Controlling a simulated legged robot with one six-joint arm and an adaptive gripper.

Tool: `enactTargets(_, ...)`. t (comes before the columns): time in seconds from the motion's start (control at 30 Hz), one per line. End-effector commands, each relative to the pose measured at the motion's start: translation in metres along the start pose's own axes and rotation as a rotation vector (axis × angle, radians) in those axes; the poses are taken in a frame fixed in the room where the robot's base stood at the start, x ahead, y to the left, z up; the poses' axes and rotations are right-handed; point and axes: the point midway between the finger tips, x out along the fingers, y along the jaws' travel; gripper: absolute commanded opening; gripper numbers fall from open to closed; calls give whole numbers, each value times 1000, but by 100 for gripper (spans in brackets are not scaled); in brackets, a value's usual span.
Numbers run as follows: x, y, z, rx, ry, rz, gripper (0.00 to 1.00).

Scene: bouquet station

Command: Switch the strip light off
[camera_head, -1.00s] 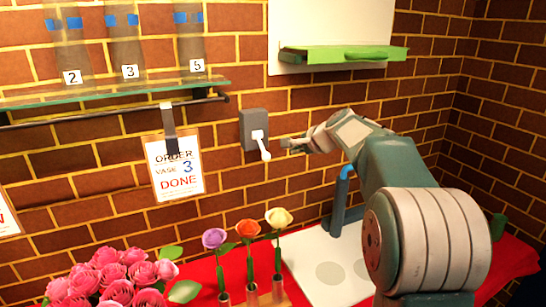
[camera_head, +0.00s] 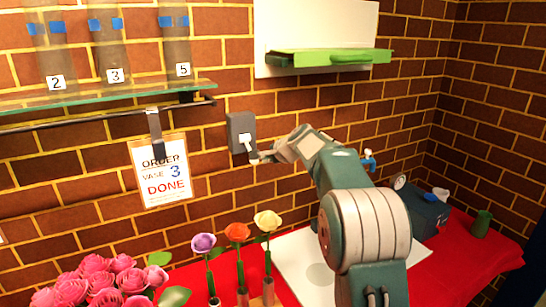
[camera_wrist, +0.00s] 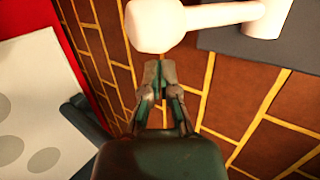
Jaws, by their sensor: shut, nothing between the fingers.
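A grey switch box (camera_head: 239,127) is fixed to the brick wall, with a white lever (camera_head: 247,143) slanting downward from it. In the wrist view the lever (camera_wrist: 170,24) crosses the top, its rounded end large and close, with part of the grey box (camera_wrist: 275,45) at the upper right. My gripper (camera_head: 259,159) is shut and empty, just below and right of the lever's end. In the wrist view its fingertips (camera_wrist: 156,72) lie just below the lever's rounded end. I cannot tell whether they touch it. I cannot pick out the strip light in these views.
An order card (camera_head: 160,170) reading DONE hangs left of the switch, below a glass shelf (camera_head: 110,95) with numbered vases. Single flowers (camera_head: 237,233) and pink roses (camera_head: 105,278) stand below. A green ledge (camera_head: 330,58) is above right. The wall around the switch is clear.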

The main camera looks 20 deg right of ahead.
Motion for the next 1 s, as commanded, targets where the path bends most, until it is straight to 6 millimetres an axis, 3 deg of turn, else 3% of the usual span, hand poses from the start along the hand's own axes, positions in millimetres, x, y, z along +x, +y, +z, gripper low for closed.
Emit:
enactTargets(0.07, 10, 1, 0, -1, -1, 1, 0)
enactTargets(0.5, -16, 0, 30, -1, 0, -1, 0)
enactTargets(1.0, -20, 1, 33, 1, 0, 12, 0)
